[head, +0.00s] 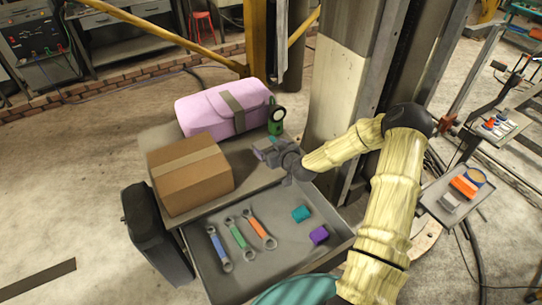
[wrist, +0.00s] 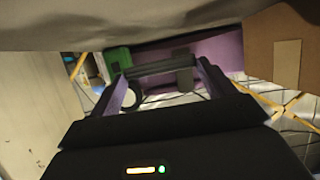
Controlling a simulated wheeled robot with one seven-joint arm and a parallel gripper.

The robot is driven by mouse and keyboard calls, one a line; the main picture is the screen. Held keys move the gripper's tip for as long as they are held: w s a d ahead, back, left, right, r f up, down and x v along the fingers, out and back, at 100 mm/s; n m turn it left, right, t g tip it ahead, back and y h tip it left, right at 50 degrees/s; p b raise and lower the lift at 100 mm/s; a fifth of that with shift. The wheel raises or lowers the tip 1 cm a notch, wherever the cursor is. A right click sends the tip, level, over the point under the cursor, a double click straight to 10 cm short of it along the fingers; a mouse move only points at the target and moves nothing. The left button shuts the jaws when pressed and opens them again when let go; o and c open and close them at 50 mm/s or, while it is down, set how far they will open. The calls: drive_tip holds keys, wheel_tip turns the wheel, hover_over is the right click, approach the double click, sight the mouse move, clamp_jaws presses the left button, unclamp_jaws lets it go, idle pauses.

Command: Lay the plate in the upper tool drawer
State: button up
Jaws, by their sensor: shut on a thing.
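My gripper (head: 268,152) is over the right part of the cabinet top, behind the open drawer. In the wrist view its two fingers (wrist: 163,72) are shut on a dark grey bar-like thing, which I take to be the plate (wrist: 160,67) seen edge-on. In the head view the plate is hard to tell from the grey fingers. The upper tool drawer (head: 283,273) is pulled open below and in front of my gripper. It holds a blue wrench (head: 218,247), a green wrench (head: 236,233), an orange wrench (head: 259,232), a teal block (head: 301,213) and a purple block (head: 319,235).
A cardboard box (head: 190,174) and a pink-purple bag (head: 222,107) stand on the cabinet top (head: 256,178), with a green device (head: 276,116) beside the bag. A black case (head: 156,236) stands left of the drawer. A column (head: 340,85) rises behind. The drawer's front middle is bare.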

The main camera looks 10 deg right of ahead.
drive_tip(key=shift+f+p, duration=0.65)
drive_tip(key=shift+f, duration=1.35)
drive_tip(key=shift+f, duration=0.15)
drive_tip(key=o, duration=1.3)
drive_tip(key=shift+s, duration=0.1)
drive_tip(key=b+v, duration=0.3)
drive_tip(key=v, duration=0.9)
